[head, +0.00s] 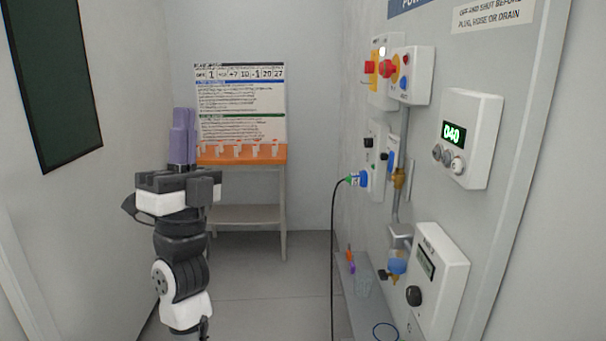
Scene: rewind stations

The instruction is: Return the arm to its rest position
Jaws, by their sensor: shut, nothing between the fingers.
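My arm stands raised at the left of the head view, apart from the wall panel. My gripper (183,112) is at its top, with the lavender fingers pointing up and together. Nothing shows between them. The gripper overlaps the left edge of the board and table behind it in the picture. The lowest part of the arm is cut off by the frame's bottom edge.
A wall panel (446,75) at the right carries switches, a green "040" display (454,133), a gauge box (438,280) and a plugged-in black cable (333,240). An orange-edged table (282,155) with a notice board (240,90) stands behind. Middle floor (270,285) is clear.

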